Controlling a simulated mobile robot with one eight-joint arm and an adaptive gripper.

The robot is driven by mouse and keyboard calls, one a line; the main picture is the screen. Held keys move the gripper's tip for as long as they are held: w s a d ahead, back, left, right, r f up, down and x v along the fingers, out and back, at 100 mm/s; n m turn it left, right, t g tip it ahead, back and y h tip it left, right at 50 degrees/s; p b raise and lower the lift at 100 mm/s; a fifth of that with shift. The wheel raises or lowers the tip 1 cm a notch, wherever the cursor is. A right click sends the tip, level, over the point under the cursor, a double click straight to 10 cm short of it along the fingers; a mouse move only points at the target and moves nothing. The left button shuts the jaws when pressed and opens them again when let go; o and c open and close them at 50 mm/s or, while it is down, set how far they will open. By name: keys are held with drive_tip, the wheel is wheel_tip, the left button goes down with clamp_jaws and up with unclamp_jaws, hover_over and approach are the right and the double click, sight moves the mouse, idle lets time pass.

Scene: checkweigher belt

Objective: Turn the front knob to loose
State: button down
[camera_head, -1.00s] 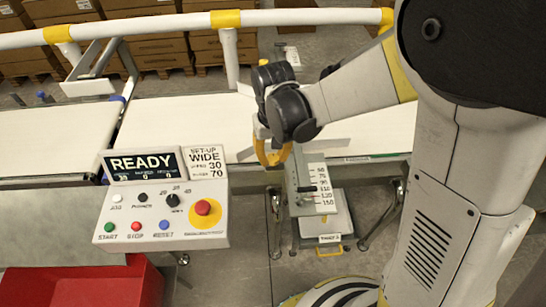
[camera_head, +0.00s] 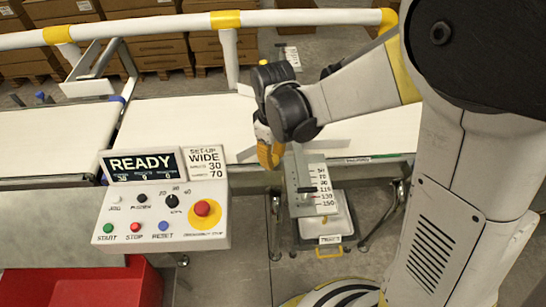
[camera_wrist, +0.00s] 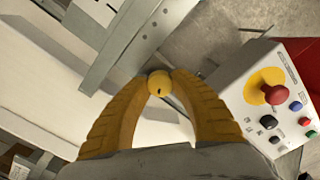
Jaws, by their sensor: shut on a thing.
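The front knob (camera_wrist: 159,83) is a small yellow round knob with a short dark mark on its face. In the wrist view it sits between the tips of my gripper (camera_wrist: 159,90), whose two yellow fingers are shut on it from both sides. In the head view my gripper (camera_head: 268,160) points down at the near edge of the belt, above the scale plate (camera_head: 318,185). The knob is hidden behind the fingers there. No loose or tight lettering is readable near the knob.
The control panel (camera_head: 160,228), with an emergency stop (camera_head: 203,217) and several buttons, stands left of my gripper. A display (camera_head: 142,164) reads READY. A red bin (camera_head: 125,275) is at lower left. The white belt (camera_head: 185,125) is clear. A white rail (camera_head: 290,17) runs behind.

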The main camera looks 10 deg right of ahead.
sight(274, 158)
idle(0.5)
drive_tip(key=c, duration=1.1)
unclamp_jaws()
drive_tip(key=shift+o, duration=0.2)
wheel_tip(274, 158, up, 12)
drive_tip(key=shift+d, duration=0.1)
drive_tip(key=s+d+r+m+t, duration=0.2)
drive_tip(key=s+d+m+t, duration=0.5)
drive_tip(key=s+d+m, duration=0.3)
drive_tip(key=d, duration=0.3)
drive_tip(key=shift+s+d+r, duration=0.15)
drive_tip(key=shift+s+r, duration=0.2)
drive_tip(key=shift+s, duration=0.05)
